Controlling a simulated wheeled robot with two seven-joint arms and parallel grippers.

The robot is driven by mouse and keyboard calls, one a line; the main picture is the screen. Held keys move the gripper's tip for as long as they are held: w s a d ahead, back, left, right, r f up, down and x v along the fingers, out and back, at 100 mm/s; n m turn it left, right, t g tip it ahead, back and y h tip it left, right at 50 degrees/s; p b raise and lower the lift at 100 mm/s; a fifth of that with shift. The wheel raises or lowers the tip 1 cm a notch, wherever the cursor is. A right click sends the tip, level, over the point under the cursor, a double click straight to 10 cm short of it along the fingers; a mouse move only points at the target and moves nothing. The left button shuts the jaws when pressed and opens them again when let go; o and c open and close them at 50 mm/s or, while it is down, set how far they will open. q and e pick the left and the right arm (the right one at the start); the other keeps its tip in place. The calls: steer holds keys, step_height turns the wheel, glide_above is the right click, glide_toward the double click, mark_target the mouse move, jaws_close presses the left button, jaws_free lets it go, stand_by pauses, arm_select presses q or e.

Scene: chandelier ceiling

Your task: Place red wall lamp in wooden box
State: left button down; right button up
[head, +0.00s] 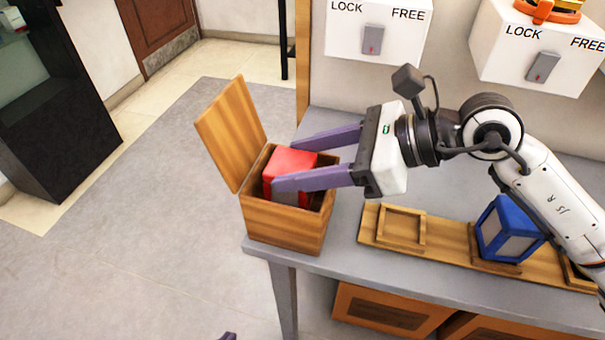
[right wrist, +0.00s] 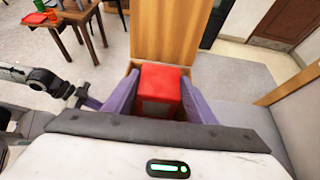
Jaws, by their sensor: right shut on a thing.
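The red wall lamp (head: 292,162) is a small red block with grey panels. It sits partly inside the open wooden box (head: 285,228), its red top near rim height. My right gripper (head: 284,166) reaches in from the right, its two purple fingers on either side of the lamp, shut on it. In the right wrist view the lamp (right wrist: 160,85) is between the fingers, with the raised lid behind. The lamp's bottom is hidden in the box. Only a purple tip of my left gripper (head: 228,337) shows at the bottom edge in the head view; its opening cannot be judged.
The box stands at the grey table's (head: 350,240) left corner, its lid (head: 231,130) tilted up on the left. A wooden rack (head: 450,242) with a blue lamp (head: 508,228) lies to the right. White LOCK/FREE units (head: 378,25) line the wall behind.

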steer(key=shift+f, duration=1.35)
steer(key=shift+f, duration=0.15)
steer(key=o, duration=1.3)
steer(key=shift+d+r, duration=0.15)
steer(key=shift+r, duration=0.05)
steer(key=b+v, duration=0.1)
steer(key=v, duration=1)
steer(key=shift+s+d+r, duration=0.1)
steer(key=shift+d+r, duration=0.05)
steer(key=shift+d, duration=0.15)
